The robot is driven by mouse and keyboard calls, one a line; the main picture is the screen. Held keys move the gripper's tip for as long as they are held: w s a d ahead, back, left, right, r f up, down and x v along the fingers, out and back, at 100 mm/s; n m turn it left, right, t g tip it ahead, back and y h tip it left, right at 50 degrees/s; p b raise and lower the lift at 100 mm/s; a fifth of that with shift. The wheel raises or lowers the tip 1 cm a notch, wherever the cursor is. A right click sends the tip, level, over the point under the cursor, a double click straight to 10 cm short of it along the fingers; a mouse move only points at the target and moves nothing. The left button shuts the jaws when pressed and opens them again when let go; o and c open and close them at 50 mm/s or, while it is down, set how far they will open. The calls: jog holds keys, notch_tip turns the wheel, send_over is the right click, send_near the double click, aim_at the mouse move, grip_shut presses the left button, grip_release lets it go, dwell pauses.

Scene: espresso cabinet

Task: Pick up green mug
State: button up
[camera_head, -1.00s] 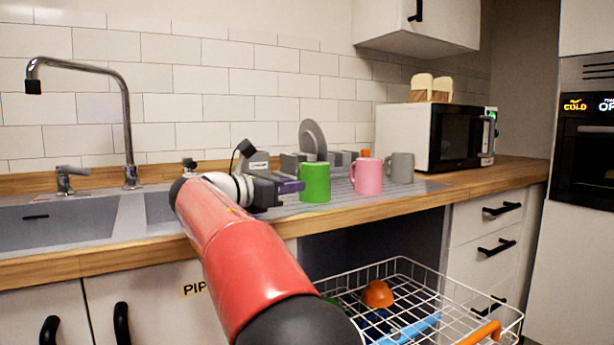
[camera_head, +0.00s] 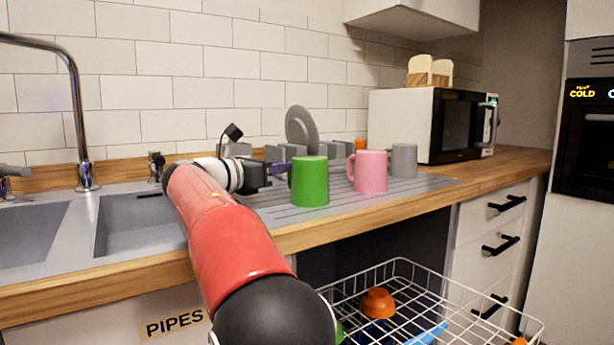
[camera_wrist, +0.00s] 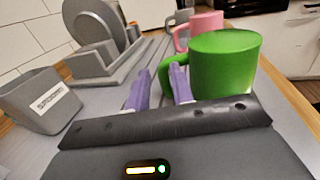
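The green mug (camera_head: 310,182) stands upright on the grey ribbed drainboard, left of the pink mug (camera_head: 370,172). My gripper (camera_head: 279,170) is just left of the green mug at about its height. In the wrist view, the two purple fingers of my gripper (camera_wrist: 159,88) stand apart with nothing clearly held between them. There the green mug (camera_wrist: 224,68) is right of the right finger, and its handle points left, around the fingertips. The right finger partly covers the handle, so I cannot tell whether they touch.
A grey mug (camera_head: 403,160) stands behind the pink one. A grey dish rack with plates (camera_head: 302,128) is behind my gripper. A grey sponge holder (camera_wrist: 42,100) is at left in the wrist view. The open wire dishwasher basket (camera_head: 400,262) lies below the counter edge.

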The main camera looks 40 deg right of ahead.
jog(key=d, duration=0.4)
jog(key=shift+w+d+f, duration=0.2)
jog(key=shift+w+d, duration=0.05)
jog(key=shift+w, duration=0.05)
grip_shut()
